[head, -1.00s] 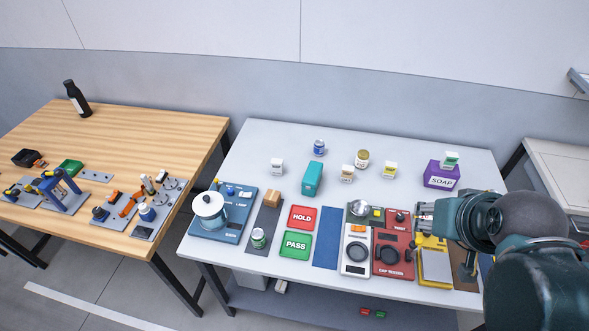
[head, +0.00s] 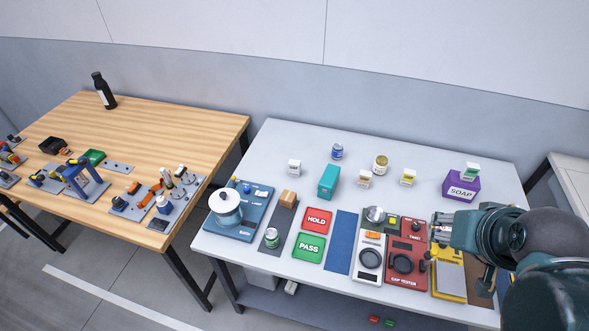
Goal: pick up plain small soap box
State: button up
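Several small white boxes stand on the grey table. One has a pale grey label (head: 294,168), one a tan label (head: 365,179) and one a yellow label (head: 408,177). Another, with a green label (head: 470,171), sits on the purple SOAP box (head: 461,187). The pale grey one looks the plainest, but print is too small to read. My gripper (head: 436,224) is at the right, above the red cap tester, pointing left. It is apart from all the small boxes. Its fingers are too small to tell open from shut, and I see nothing held.
A teal box (head: 329,182), a blue-labelled can (head: 337,152) and a jar (head: 381,164) stand among the small boxes. Nearer are the red HOLD pad (head: 316,219), the green PASS pad (head: 309,247) and the cap tester (head: 406,262). A wooden table (head: 150,130) stands left.

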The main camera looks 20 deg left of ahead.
jog(key=w+a+r+m+g+b, duration=0.15)
jog(key=w+a, duration=0.25)
jog(key=w, duration=0.4)
jog(key=w+a+r+m+g, duration=0.1)
jog(key=w+a+r+m, duration=0.25)
jog(key=w, duration=0.45)
jog(key=m+g+h+b, duration=0.3)
jog(key=m+g+h, duration=0.1)
jog(key=m, duration=0.8)
send_over(292, 162)
jog(key=a, duration=0.1)
notch_tip(292, 162, down, 32)
jog(key=shift+r, duration=0.1)
jog(key=shift+s+a+f+h, duration=0.1)
jog(key=shift+a+f+h, duration=0.2)
jog(key=shift+a+f, duration=0.15)
